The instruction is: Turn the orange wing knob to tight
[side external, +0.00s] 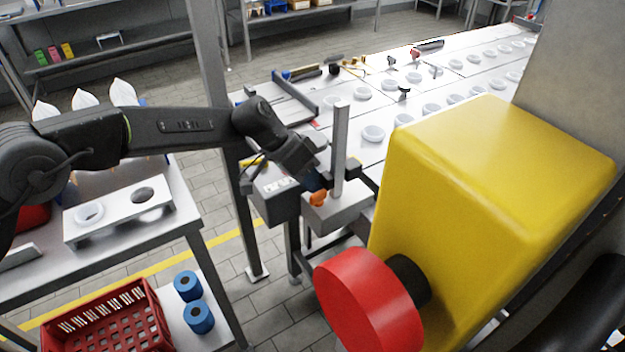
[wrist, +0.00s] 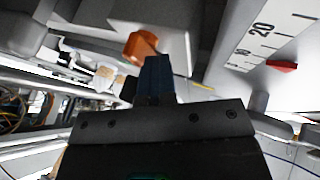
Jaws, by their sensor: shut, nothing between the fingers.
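The orange wing knob (side external: 318,198) is on the front of a grey block (side external: 340,210) that carries an upright grey post. In the wrist view the knob (wrist: 141,46) shows just beyond and slightly left of the fingertips. My gripper (side external: 316,182) is right at the knob; its dark blue fingers (wrist: 156,62) are together with nothing between them. The fingertips overlap the knob's lower right edge in the wrist view; I cannot tell whether they touch it. Part of the knob is hidden behind the fingers. I cannot read any tightness mark.
A scale plate with numbers and a red pointer (wrist: 282,66) is at the right in the wrist view. A grey box with buttons (side external: 275,188) stands left of the block. A large yellow housing (side external: 490,190) with a red disc (side external: 362,300) stands close on the right.

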